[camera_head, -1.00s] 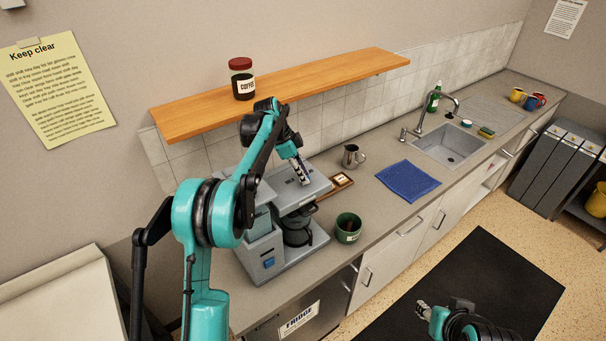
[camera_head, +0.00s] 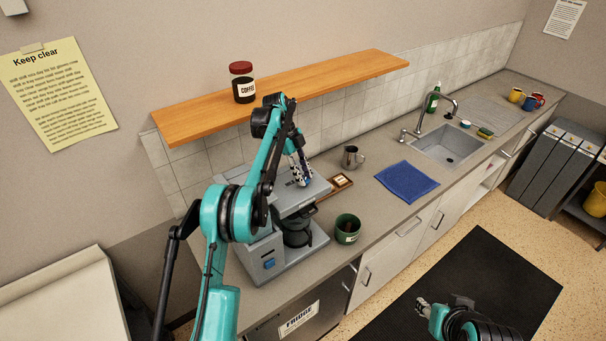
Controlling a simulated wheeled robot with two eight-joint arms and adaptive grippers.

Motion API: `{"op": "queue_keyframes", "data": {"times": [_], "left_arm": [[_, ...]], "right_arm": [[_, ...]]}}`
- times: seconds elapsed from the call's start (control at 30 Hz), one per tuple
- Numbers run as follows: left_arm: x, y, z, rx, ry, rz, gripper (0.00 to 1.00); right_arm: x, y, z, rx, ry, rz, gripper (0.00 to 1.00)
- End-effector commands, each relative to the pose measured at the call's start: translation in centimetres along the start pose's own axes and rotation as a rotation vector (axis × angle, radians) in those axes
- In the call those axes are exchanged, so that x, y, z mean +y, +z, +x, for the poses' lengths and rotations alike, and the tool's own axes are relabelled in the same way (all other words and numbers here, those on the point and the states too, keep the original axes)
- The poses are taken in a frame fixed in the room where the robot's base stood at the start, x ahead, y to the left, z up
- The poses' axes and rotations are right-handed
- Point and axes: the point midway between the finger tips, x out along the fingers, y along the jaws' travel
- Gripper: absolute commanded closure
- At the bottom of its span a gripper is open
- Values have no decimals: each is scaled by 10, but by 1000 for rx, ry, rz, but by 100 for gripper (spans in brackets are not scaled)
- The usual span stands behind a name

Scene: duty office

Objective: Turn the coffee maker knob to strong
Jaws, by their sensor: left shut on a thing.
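The grey coffee maker (camera_head: 262,252) stands on the counter below the shelf, with a dark carafe (camera_head: 297,232) in its front. My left gripper (camera_head: 303,182) reaches down onto the top of the coffee maker from above. Its fingers are shut on the knob, which they mostly hide, so I cannot read its setting. My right gripper (camera_head: 423,306) is low at the bottom right, over the dark floor mat and away from the counter. It is too small to tell whether it is open.
The wooden shelf (camera_head: 330,85) with a coffee jar (camera_head: 242,83) hangs above, close to my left arm.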

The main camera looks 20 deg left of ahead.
Motion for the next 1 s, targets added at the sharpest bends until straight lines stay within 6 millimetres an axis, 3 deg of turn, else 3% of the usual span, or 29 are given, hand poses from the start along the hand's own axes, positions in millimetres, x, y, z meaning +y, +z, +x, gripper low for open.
{"op": "queue_keyframes", "data": {"times": [0.4, 0.43, 0.5, 0.83, 1.0], "left_arm": [[0, 0, 0, -1, 2, 6, 100], [0, 0, 0, -1, 2, 6, 70], [0, 0, 0, -1, 1, 6, 54], [0, 0, 0, 0, -2, -2, 54], [2, 0, 1, 0, -41, -94, 54]], "right_arm": [[0, 0, 0, 0, 0, 0, 60], [0, 0, 0, 0, 0, 0, 60], [0, 0, 0, 0, 0, 0, 60], [0, 0, 0, 0, 0, 0, 60], [0, 4, 6, 0, 0, 0, 60]]}}
